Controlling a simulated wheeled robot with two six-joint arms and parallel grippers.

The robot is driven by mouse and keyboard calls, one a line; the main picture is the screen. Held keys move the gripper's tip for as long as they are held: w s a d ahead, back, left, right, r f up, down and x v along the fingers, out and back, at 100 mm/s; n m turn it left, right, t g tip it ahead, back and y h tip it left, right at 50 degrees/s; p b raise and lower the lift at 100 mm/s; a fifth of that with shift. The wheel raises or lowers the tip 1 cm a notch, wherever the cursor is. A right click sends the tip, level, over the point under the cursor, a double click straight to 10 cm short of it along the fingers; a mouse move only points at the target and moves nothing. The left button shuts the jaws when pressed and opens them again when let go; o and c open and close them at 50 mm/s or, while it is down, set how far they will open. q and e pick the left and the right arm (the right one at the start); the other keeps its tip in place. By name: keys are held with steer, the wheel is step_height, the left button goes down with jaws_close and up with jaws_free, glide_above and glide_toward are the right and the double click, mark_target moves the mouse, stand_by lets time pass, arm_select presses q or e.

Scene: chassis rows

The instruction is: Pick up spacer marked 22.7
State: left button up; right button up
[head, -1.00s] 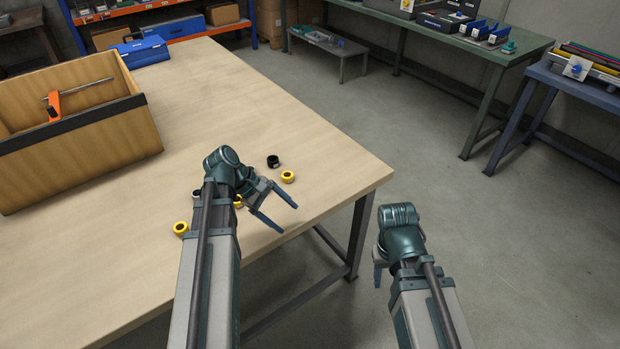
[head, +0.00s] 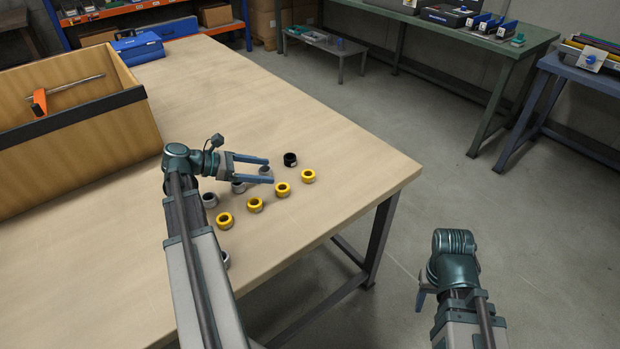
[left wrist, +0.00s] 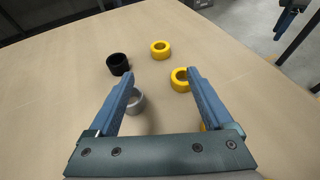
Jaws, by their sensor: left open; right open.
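Ring-shaped spacers stand on the wooden table: several yellow ones, such as a yellow spacer (head: 308,176) near the right edge, several grey ones, such as a grey spacer (head: 209,201), and one black spacer (head: 290,160). No marking is readable, so I cannot tell which is 22.7. My left gripper (head: 269,170) is open and empty above the spacers. In the left wrist view (left wrist: 160,76), a grey spacer (left wrist: 137,103) shows beside the left finger, partly hidden, and a yellow spacer (left wrist: 179,80) by the right fingertip. My right gripper (head: 423,297) hangs off the table, partly hidden.
A large wooden bin (head: 75,140) with an orange-handled tool inside stands at the left. A blue toolbox (head: 140,47) sits at the back of the table (head: 240,95). The table's middle is clear. Its right edge drops to open floor.

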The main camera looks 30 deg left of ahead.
mark_target(300, 180)
arm_select(q)
steer(key=b+x, duration=0.2)
steer(key=x, duration=0.4)
steer(key=shift+w+d+f, duration=0.15)
steer(key=shift+w+d, duration=0.05)
steer(key=b+x, duration=0.2)
steer(key=x, duration=0.3)
steer(key=shift+w+d+f, duration=0.1)
jaws_close()
